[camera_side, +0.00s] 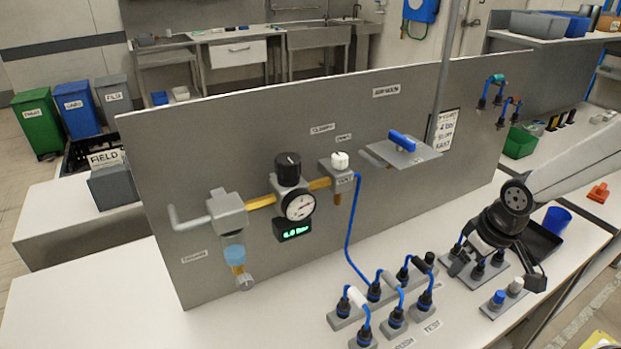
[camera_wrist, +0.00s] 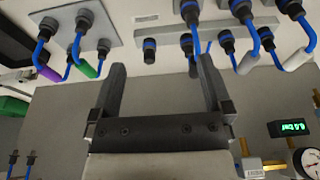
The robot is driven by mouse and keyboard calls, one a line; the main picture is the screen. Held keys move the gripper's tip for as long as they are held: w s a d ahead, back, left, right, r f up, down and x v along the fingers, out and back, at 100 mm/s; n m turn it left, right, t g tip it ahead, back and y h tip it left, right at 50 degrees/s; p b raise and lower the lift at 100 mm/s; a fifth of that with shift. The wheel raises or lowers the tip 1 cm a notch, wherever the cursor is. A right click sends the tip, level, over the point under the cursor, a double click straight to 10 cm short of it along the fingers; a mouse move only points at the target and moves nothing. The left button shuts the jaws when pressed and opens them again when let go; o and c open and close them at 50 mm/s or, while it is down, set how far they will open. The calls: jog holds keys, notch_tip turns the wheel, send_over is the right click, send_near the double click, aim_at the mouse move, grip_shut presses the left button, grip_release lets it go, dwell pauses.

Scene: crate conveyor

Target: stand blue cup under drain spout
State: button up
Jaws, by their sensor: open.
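The blue cup (camera_side: 557,220) is at the far right of the bench in the side view, beside or in a black tray (camera_side: 541,240); I cannot tell which. The drain spout (camera_side: 244,283) is at the bottom of the filter bowl (camera_side: 234,251), low on the left part of the grey panel. My gripper (camera_side: 497,268) is open, in front of and left of the cup, above a small plate with hose fittings. Its two fingers show apart with nothing between them in the wrist view (camera_wrist: 162,68). The cup and spout are not in the wrist view.
Blue hoses and fittings (camera_side: 396,318) stand on the bench between my gripper and the spout. A plate with a blue and a white knob (camera_side: 505,297) is below my gripper. The upright panel (camera_side: 400,105) backs the bench. The bench's left front is clear.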

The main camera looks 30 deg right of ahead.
jog(key=shift+w, duration=0.1)
jog(key=w+d+m+g, duration=0.1)
jog(key=w+d+m, duration=0.35)
jog(key=d, duration=0.55)
jog(key=w+d+m, duration=0.3)
jog(key=w+d, duration=0.3)
jog(key=d, duration=0.4)
jog(key=m+g, duration=0.2)
jog(key=m, duration=0.7)
send_over(556, 222)
jog(key=d, duration=0.3)
notch_tip(556, 222, down, 6)
jog(key=shift+w+a+f, duration=0.1)
jog(key=shift+w+f, duration=0.15)
jog(key=shift+f, duration=0.45)
jog(key=shift+w+f, duration=0.2)
jog(key=shift+f, duration=0.5)
jog(key=shift+f, duration=0.1)
jog(key=shift+f, duration=2.45)
